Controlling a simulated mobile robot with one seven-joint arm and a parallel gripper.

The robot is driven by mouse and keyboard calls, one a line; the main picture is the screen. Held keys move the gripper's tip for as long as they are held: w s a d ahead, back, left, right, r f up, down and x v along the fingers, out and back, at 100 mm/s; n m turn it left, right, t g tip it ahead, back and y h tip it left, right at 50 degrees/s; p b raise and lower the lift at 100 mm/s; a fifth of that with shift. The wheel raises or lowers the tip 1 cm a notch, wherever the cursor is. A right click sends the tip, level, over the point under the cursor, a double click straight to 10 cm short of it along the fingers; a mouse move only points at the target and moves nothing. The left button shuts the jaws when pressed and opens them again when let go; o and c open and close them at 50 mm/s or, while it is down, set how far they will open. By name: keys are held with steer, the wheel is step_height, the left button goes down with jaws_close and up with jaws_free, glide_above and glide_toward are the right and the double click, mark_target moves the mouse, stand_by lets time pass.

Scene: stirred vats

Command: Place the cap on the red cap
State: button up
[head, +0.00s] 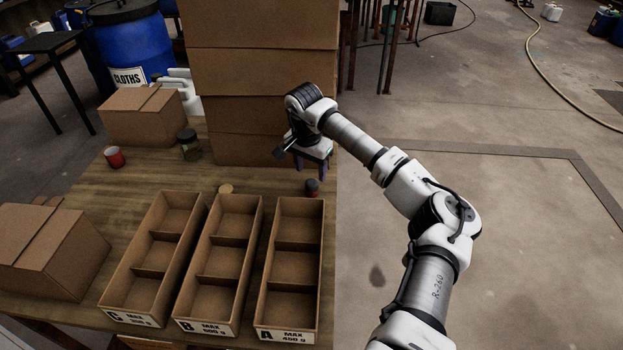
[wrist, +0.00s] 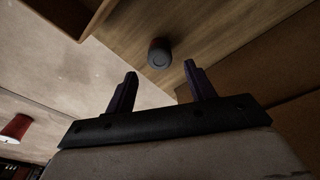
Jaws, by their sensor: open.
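My gripper (head: 311,165) is open and empty, with dark purple fingers pointing down above the table's right edge. A small dark cylinder with a reddish side (head: 312,187) stands on the table just below it. In the wrist view, this cylinder (wrist: 159,53) shows beyond the gap between the fingertips (wrist: 160,74), apart from them. A small red round thing (head: 114,157) with a dark top stands at the table's left. A flat tan disc, like a lid (head: 225,188), lies behind tray B. I cannot tell for sure which of these are the cap and the red cap.
Three divided cardboard trays, C (head: 112,296), B (head: 190,312) and A (head: 262,318), stand empty at the front. A jar (head: 189,145) stands behind them. Tall stacked boxes (head: 262,70) rise close to my gripper. Closed boxes (head: 50,250) stand at left. Open floor lies right.

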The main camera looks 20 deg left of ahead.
mark_target(309, 186)
step_height(309, 186, up, 7)
steer(key=s, duration=0.1)
steer(key=shift+r+b, duration=0.2)
steer(key=shift+b, duration=0.2)
steer(key=shift+a, duration=0.1)
